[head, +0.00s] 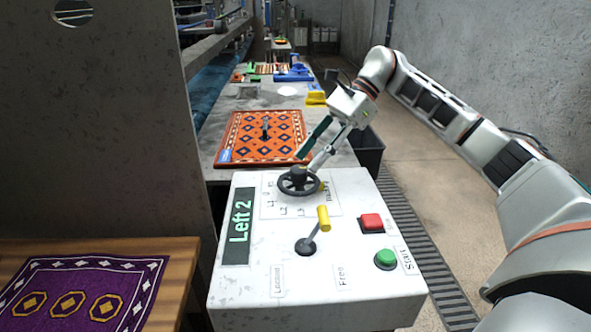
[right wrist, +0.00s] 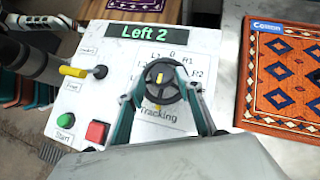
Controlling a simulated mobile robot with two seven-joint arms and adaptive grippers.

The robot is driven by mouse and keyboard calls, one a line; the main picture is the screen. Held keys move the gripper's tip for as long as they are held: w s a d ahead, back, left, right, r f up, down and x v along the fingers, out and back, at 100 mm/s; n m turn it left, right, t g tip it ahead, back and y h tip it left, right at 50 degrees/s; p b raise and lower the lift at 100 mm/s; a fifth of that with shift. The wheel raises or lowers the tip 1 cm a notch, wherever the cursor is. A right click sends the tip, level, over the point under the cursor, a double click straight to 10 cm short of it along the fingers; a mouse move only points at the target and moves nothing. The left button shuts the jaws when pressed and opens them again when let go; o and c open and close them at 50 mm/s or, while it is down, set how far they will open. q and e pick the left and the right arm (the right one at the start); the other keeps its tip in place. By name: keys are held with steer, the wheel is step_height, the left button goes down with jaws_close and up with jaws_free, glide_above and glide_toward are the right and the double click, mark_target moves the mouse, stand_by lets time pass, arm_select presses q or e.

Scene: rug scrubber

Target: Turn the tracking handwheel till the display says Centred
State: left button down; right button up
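The tracking handwheel (head: 299,181) is a small black wheel on top of the white console (head: 330,280). The display (head: 239,226) reads "Left 2" in green, also in the right wrist view (right wrist: 147,31). My right gripper (head: 305,163) is at the handwheel, with its fingers apart. In the right wrist view its teal fingers (right wrist: 163,92) stand on either side of the wheel (right wrist: 160,77), and I see no clear grip on the rim. A yellow mark shows on the wheel's near side, above the "Tracking" label. My left gripper is not in view.
A yellow-knobbed lever (head: 323,218), a red button (head: 371,222) and a green button (head: 386,258) stand on the console. An orange rug (head: 240,130) lies on the bench behind. A purple rug (head: 75,290) lies on a wooden surface at lower left.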

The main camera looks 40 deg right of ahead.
mark_target(301, 168)
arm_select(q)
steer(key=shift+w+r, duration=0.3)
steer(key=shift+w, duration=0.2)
arm_select(e)
steer(key=shift+x, duration=2.4)
steer(key=shift+w, duration=0.1)
steer(key=c, duration=0.8)
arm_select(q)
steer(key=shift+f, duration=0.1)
arm_select(e)
steer(key=shift+d, duration=0.1)
